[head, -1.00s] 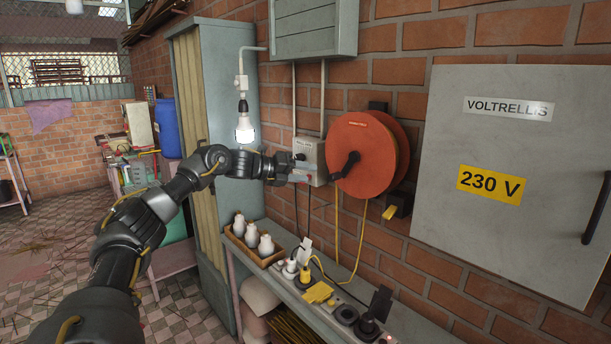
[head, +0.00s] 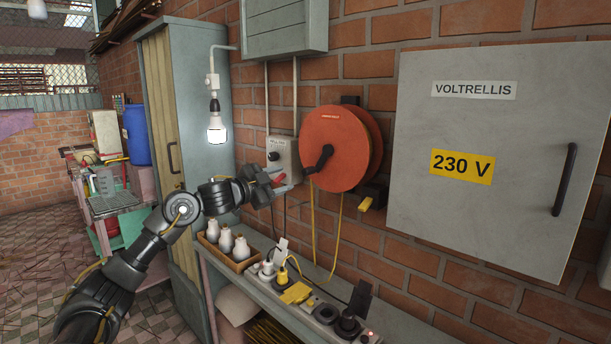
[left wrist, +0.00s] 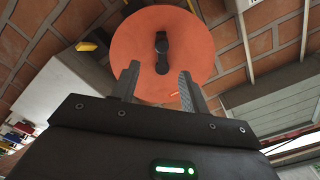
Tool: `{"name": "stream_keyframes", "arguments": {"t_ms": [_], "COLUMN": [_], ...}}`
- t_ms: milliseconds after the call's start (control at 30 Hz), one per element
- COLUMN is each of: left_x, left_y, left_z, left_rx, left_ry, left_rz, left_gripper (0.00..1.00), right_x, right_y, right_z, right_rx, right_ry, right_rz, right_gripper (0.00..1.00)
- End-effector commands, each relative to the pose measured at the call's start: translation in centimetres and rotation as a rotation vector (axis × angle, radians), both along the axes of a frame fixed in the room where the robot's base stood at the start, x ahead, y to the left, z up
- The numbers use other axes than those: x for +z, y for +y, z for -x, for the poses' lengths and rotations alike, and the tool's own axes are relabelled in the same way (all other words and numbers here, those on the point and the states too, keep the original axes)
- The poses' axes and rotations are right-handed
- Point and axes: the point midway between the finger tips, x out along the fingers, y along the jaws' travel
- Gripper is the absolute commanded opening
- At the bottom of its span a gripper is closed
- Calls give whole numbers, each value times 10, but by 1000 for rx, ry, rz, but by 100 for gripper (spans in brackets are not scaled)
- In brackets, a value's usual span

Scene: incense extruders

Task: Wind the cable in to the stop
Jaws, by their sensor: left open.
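The orange cable reel (head: 334,148) is mounted on the brick wall, with a black crank handle (head: 320,159) on its face. The yellow cable (head: 338,222) hangs from the reel toward the bench in a loop. A yellow piece (head: 367,203) sits at the reel's lower right. My left gripper (head: 284,180) is open and empty, to the left of and slightly below the crank. In the left wrist view the reel (left wrist: 150,85) and its crank (left wrist: 162,54) lie beyond the open fingers (left wrist: 157,85), apart from them. My right gripper is out of view.
A grey switch box (head: 283,155) is just behind my left gripper. The bench (head: 272,292) below carries sockets, plugs and a wooden tray of white bulbs (head: 226,240). A grey 230 V cabinet (head: 520,130) stands right of the reel. A lit bulb (head: 217,130) hangs at left.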

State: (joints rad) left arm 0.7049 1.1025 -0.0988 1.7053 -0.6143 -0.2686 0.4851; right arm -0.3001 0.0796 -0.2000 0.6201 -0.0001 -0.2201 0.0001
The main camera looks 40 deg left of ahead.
Motion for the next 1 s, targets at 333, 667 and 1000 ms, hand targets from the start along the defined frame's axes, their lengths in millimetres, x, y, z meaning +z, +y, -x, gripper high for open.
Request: {"name": "stream_keyframes", "arguments": {"t_ms": [333,667,1000], "left_x": [0,4,0], "left_y": [3,-6,-10], "left_z": [-5,-57,-103], "left_rx": [14,12,14], "left_ry": [21,21,21], "left_rz": [110,112,108], "left_gripper": [45,45,45], "right_x": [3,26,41], "right_y": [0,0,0], "right_z": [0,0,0], "right_rx": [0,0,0], "right_ry": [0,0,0], "right_rz": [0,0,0], "right_gripper": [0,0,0]}}
